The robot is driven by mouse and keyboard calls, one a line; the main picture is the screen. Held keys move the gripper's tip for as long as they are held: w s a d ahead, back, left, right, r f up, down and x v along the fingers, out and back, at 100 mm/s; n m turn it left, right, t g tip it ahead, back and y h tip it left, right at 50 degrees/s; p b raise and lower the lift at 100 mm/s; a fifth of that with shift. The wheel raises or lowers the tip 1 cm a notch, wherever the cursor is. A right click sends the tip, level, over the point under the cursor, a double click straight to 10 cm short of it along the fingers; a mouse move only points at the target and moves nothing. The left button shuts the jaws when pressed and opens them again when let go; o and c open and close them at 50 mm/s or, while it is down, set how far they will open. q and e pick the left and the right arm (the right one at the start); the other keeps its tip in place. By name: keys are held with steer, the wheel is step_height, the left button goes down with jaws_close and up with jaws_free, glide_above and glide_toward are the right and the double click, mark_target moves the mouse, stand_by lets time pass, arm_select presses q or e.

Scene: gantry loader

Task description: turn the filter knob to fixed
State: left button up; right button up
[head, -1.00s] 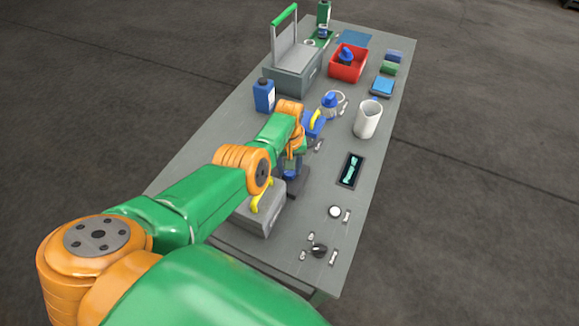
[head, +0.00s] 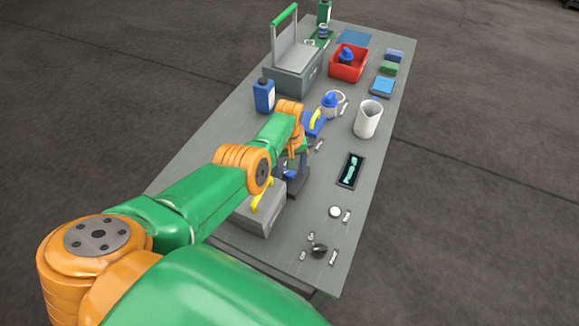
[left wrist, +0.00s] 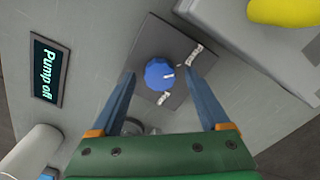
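The filter knob, as I take it, is a round blue knob (left wrist: 159,74) with a white mark on its right side. In the head view the plate (head: 299,184) is partly hidden by my arm. My left gripper (left wrist: 158,77) is open, one finger on each side of the knob; I cannot tell whether they touch it. It also shows in the head view (head: 294,165). My right gripper is not in view.
A display (left wrist: 49,71) reads "Pump off". A grey box with a yellow handle (head: 262,206) stands close to the plate. A black knob (head: 319,250) and a white button (head: 335,211) are near the front edge. A white cup (head: 367,120) and a red bin (head: 348,64) stand farther back.

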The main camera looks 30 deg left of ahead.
mark_target(289, 171)
arm_select(q)
step_height(289, 171, up, 7)
steer(key=p, duration=0.4)
steer(key=shift+r, duration=0.1)
